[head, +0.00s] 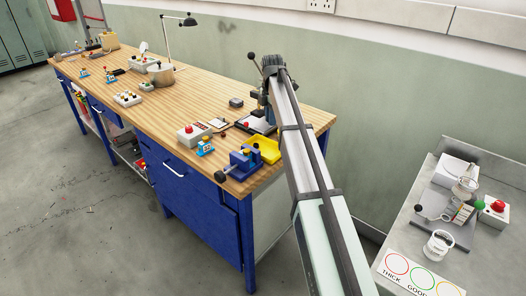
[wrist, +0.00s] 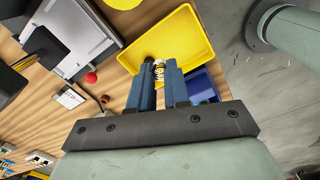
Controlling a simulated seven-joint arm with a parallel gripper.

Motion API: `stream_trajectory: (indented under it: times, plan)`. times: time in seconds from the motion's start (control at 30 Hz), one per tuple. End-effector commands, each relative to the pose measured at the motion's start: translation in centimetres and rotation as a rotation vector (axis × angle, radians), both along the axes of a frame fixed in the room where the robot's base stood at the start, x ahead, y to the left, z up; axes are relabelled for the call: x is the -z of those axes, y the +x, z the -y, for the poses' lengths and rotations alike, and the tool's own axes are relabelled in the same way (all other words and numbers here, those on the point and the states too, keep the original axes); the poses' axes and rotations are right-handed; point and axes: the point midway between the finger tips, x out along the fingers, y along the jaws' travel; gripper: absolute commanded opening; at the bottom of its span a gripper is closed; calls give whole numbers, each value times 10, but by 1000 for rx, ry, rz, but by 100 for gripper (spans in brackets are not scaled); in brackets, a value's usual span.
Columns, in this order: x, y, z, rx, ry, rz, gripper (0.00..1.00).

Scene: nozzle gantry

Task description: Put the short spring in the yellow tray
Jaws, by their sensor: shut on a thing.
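My gripper (wrist: 158,78) is shut on a small pale coil that looks like the short spring (wrist: 158,69). The spring shows between the two blue-grey fingertips; its lower part is hidden by them. In the wrist view, the spring and fingertips overlap the lower part of the yellow tray (wrist: 178,33). I cannot tell their height above it. The tray's visible inside looks empty. In the head view, the yellow tray (head: 268,151) sits near the bench's right end, partly behind my arm. The gripper is not clear in that view.
A blue vise (head: 243,161) stands beside the tray at the bench's front edge. A box with a red button (head: 191,132) and a small blue fixture (head: 205,147) are to the left. A grey side table (head: 457,250) stands at the right. Open wood lies mid-bench.

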Motion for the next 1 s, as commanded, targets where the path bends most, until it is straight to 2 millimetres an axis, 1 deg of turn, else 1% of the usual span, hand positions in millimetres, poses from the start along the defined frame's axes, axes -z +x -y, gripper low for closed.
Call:
stream_trajectory:
  times: [0.03, 0.1, 0.17, 0.33, 0.43, 0.57, 0.73, 0.8, 1.0]
  plan:
    - [3, -20, 1, -20, -1, -3, 0]
    - [6, -32, 1, -52, -2, -9, 0]
    - [8, -39, 2, -85, -3, -15, 0]
    - [9, -39, 2, -161, -4, -28, 0]
    - [15, -39, 2, -176, -5, -29, 0]
    - [31, -40, 2, -178, -4, -30, 0]
    - [59, -40, 2, -177, -4, -30, 0]
    - [67, -39, 2, -177, -5, -28, 0]
    - [81, -39, 2, -177, -5, -29, 0]
